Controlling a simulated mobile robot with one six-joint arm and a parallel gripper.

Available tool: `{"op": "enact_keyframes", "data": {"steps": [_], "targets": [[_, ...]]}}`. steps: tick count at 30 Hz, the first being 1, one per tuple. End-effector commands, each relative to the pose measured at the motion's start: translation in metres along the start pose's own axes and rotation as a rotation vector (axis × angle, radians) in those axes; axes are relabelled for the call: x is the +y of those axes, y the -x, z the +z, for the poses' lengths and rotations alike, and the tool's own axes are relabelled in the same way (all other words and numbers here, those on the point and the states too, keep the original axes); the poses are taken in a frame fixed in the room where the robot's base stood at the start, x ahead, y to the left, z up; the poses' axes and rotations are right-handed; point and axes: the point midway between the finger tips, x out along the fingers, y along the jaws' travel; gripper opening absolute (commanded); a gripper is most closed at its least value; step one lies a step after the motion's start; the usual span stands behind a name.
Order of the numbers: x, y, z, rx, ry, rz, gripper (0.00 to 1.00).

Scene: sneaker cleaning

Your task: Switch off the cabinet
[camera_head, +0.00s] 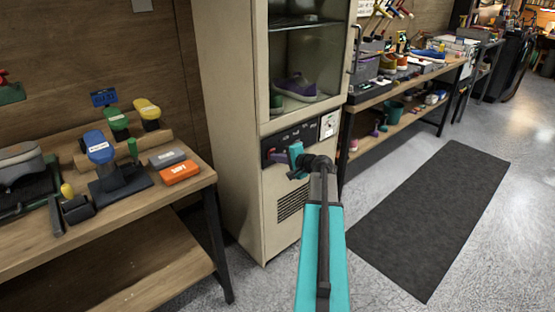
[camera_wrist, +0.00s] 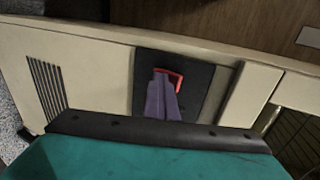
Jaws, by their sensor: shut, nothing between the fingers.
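The cream cabinet (camera_head: 228,120) stands in the middle of the head view, with a glass window above and a black control panel (camera_head: 312,131) below it. In the wrist view the panel (camera_wrist: 200,85) lies sideways and carries a red-framed switch (camera_wrist: 181,76). My gripper (camera_wrist: 164,80) has its purple fingers together and empty, with the tips at the red frame and partly covering the switch. Whether they touch it cannot be told. In the head view my gripper (camera_head: 275,156) is at the panel's left part. The switch's position is hidden.
A sneaker (camera_head: 296,87) sits behind the cabinet glass. A wooden bench (camera_head: 95,240) with brushes and boxes stands left. A shelf table (camera_head: 400,125) with tools stands right. A dark mat (camera_head: 435,215) lies on the open floor.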

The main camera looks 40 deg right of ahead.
Motion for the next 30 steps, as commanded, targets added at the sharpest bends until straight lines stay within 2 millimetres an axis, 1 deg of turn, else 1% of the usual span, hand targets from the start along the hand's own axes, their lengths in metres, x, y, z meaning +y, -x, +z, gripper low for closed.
{"op": "enact_keyframes", "data": {"steps": [1, 15, 30], "targets": [[-0.003, 0.0, -0.002, 0.007, 0.0, -0.003, 0.0], [-0.02, 0.003, 0.001, 0.003, -0.001, -0.009, 0.0], [-0.024, 0.004, 0.003, 0.0, 0.002, -0.01, 0.0]]}}
